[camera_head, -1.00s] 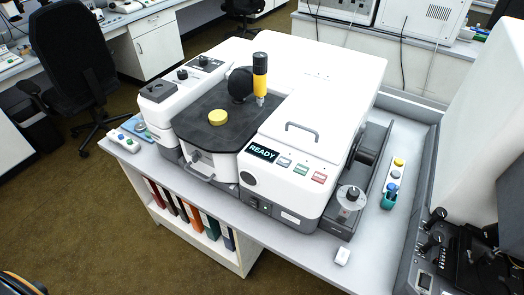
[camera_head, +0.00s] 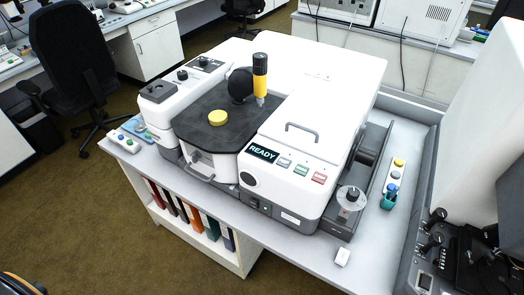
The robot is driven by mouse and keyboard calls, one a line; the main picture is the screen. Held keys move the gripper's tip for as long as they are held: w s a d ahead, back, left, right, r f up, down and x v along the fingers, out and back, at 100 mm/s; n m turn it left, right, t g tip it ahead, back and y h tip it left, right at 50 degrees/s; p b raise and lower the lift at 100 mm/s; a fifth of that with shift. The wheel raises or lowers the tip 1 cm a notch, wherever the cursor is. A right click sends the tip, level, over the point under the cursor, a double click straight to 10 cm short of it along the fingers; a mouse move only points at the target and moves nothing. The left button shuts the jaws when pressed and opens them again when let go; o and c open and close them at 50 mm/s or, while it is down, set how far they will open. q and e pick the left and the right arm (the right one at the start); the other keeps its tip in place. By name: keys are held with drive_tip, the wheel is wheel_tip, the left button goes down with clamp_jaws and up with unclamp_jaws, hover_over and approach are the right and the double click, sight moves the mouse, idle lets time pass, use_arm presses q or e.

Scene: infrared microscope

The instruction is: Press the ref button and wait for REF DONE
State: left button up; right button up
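The white infrared microscope (camera_head: 315,110) stands on the bench in the middle of the head view. Its dark display (camera_head: 263,153) reads READY. Right of the display are three small buttons in a row: a grey one (camera_head: 284,162), a green one (camera_head: 301,169) and a red one (camera_head: 319,178). Their lettering is too small to read, so I cannot tell which is the ref button. Nothing covers the display or the buttons. I can make out neither of my grippers in the head view.
Dark equipment (camera_head: 470,262) fills the lower right. The bench front is mostly clear.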

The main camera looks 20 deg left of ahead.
use_arm(q)
clamp_jaws()
idle(1.0)
